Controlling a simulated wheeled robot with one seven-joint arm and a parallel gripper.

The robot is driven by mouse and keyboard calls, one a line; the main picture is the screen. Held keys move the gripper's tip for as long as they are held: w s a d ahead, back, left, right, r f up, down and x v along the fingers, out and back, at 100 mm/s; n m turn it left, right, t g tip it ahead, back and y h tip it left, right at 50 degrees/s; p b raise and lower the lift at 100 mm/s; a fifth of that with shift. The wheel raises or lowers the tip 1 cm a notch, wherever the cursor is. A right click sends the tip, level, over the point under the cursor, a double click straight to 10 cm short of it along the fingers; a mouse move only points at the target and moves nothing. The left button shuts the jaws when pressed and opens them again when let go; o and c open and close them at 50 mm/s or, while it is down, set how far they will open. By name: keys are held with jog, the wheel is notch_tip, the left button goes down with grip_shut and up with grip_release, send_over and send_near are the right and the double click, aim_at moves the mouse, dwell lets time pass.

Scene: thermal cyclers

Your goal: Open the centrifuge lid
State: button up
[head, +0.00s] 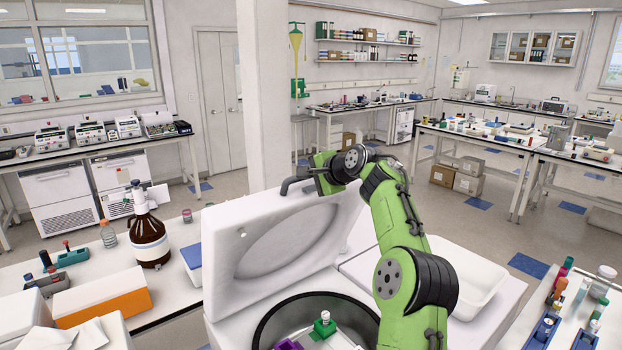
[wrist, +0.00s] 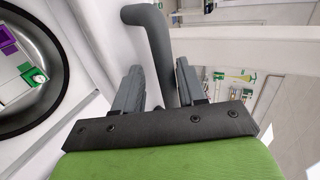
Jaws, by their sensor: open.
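The white centrifuge lid (head: 290,236) stands raised and tilted back, with its oval inner face showing. Below it the dark round bowl (head: 268,322) is uncovered; it also shows at the left of the wrist view (wrist: 78,75). A dark bent handle (head: 294,183) sits at the lid's top edge. My gripper (head: 318,172) is at this handle. In the wrist view my open gripper (wrist: 158,72) has the handle (wrist: 152,25) between its two fingers; whether either finger touches it I cannot tell.
A brown bottle (head: 149,238) and an orange-sided box (head: 103,298) stand on the bench left of the centrifuge. A white tray (head: 468,280) lies to the right. A white pillar (head: 265,95) rises behind the lid.

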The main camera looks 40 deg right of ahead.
jog(key=b+v, duration=0.3)
jog(key=v, duration=1.2)
jog(key=shift+s+b, duration=0.3)
jog(key=shift+s, duration=0.1)
jog(key=shift+r, duration=0.1)
jog(key=a+f+n+g+b, duration=0.1)
jog(key=a+f+n+g, duration=0.35)
jog(key=a, duration=0.85)
jog(key=a+f+n+g+b, duration=0.15)
jog(key=a+f+n, duration=0.35)
jog(key=a+f, duration=0.55)
jog(key=s+a+f+n+b, duration=0.1)
jog(key=s+a+f+n, duration=0.1)
jog(key=s+f, duration=0.3)
jog(key=s+a+f+n+b, duration=0.1)
jog(key=s+f, duration=0.4)
jog(key=s, duration=0.6)
jog(key=s+a+f+n+g, duration=0.1)
jog(key=s+a+f+n, duration=0.2)
jog(key=s+f+n, duration=0.2)
jog(key=s, duration=0.3)
jog(key=shift+s+a+b, duration=0.2)
jog(key=shift+s+b, duration=0.1)
jog(key=shift+b, duration=0.1)
